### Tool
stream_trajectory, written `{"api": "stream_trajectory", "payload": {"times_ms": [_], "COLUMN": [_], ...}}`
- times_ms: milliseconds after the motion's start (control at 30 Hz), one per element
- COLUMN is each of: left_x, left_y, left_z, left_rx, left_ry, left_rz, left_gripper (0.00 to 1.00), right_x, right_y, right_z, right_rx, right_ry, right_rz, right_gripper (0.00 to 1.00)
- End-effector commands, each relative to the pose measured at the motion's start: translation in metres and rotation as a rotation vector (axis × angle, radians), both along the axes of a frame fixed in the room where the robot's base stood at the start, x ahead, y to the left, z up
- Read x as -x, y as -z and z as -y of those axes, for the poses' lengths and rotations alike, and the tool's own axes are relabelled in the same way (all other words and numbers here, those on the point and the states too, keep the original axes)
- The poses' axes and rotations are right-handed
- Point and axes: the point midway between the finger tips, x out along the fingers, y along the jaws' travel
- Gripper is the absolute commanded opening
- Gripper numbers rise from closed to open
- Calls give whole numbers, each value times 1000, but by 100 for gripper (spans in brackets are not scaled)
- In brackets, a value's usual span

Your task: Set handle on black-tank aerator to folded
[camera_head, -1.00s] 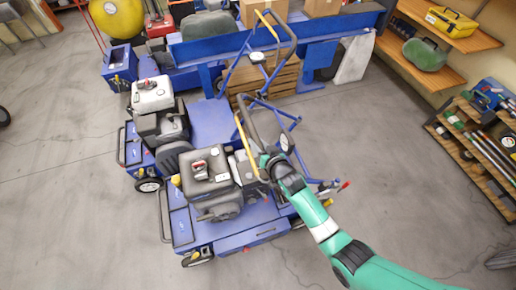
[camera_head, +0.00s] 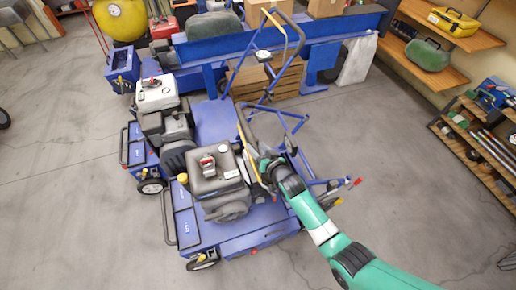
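The black-tank aerator (camera_head: 235,240) stands in front, a blue machine with a dark tank (camera_head: 215,171) and a red cap. Its handle (camera_head: 243,132), a tubular frame with a yellow bar, leans up at the machine's right side, and a dial shows near its right side. My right gripper (camera_head: 262,165) is at the lower part of the yellow bar, beside the engine. Its fingers are small and partly hidden, so I cannot tell whether they are closed on the bar. My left gripper is not in view.
The white-tank aerator (camera_head: 157,95) stands just behind, its handle (camera_head: 290,50) raised. A wooden crate (camera_head: 262,82) and blue bench are at the back. Shelves (camera_head: 480,150) line the right wall. Grey floor (camera_head: 390,150) is clear between the aerators and shelves.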

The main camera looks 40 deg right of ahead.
Motion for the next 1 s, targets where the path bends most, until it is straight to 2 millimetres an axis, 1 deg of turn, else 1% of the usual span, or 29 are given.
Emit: {"api": "stream_trajectory", "payload": {"times_ms": [267,367,467,633,800,900,1000], "left_x": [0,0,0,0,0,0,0], "left_y": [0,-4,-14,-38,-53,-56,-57], "left_z": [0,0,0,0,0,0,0], "left_rx": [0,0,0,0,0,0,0], "left_ry": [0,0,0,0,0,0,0], "left_rz": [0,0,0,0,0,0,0], "left_gripper": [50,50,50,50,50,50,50], "right_x": [1,5,17,54,88,100,106], "right_y": [3,1,-6,-23,-35,-39,-40], "right_z": [0,0,-3,-11,-19,-21,-23], "right_rx": [0,0,-1,-1,0,0,0], "right_ry": [1,1,1,1,0,0,1], "right_rz": [-6,-8,-9,-9,-7,-7,-6], "right_gripper": [67,67,67,67,67,67,67]}}
